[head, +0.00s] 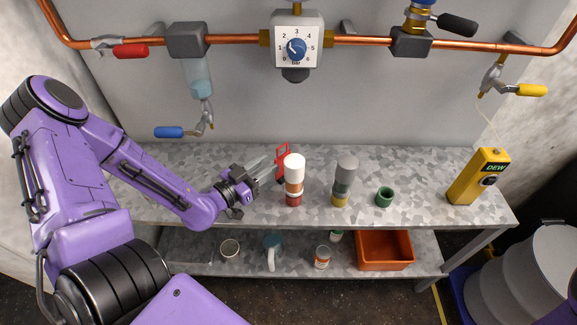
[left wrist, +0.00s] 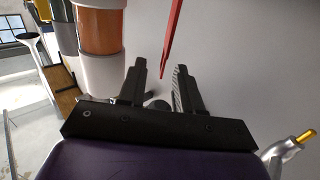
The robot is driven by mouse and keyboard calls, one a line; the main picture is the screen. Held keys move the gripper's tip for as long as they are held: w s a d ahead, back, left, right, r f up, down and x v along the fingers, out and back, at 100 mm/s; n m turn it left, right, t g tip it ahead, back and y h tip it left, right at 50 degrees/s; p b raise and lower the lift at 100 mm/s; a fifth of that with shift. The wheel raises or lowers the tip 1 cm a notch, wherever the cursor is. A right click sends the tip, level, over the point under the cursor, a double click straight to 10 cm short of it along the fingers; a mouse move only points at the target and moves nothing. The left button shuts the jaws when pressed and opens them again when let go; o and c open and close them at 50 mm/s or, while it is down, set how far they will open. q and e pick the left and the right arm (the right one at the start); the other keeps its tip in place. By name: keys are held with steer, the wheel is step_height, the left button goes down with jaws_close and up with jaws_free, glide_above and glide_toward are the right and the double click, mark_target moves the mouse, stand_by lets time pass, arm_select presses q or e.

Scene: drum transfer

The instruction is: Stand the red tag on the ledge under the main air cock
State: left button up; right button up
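The red tag (head: 283,151) is upright at the back of the grey mottled bench, partly hidden behind a white-topped stack. In the left wrist view the tag (left wrist: 171,42) shows as a thin red edge, its lower end at the gap between my fingertips. My left gripper (head: 268,170) is open, its fingers pointing at the tag; the left wrist view shows the fingers (left wrist: 160,68) apart. I see no clear grip on the tag. Cocks on the copper pipe have red (head: 131,51), blue (head: 169,132), black (head: 457,25) and yellow (head: 531,90) handles. I cannot tell which is the main air cock. My right gripper is out of view.
The white-topped stack (head: 294,168) stands close beside my left fingers. A grey-and-yellow stack (head: 344,180), a green ring (head: 384,196) and a yellow meter (head: 478,177) stand to the right. The bench's left part is clear. A gauge (head: 297,49) hangs above; an orange bin (head: 385,250) is below.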

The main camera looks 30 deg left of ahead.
mark_target(283, 155)
arm_select(q)
steer(key=x, duration=0.2)
steer(key=b+x, duration=0.1)
steer(key=x, duration=0.1)
steer(key=f+x, duration=0.1)
steer(key=x, duration=0.1)
steer(key=shift+w+a+b, duration=0.35)
steer(key=shift+w+d+r, duration=0.1)
steer(key=shift+w+d, duration=0.1)
steer(key=shift+w, duration=0.15)
jaws_close()
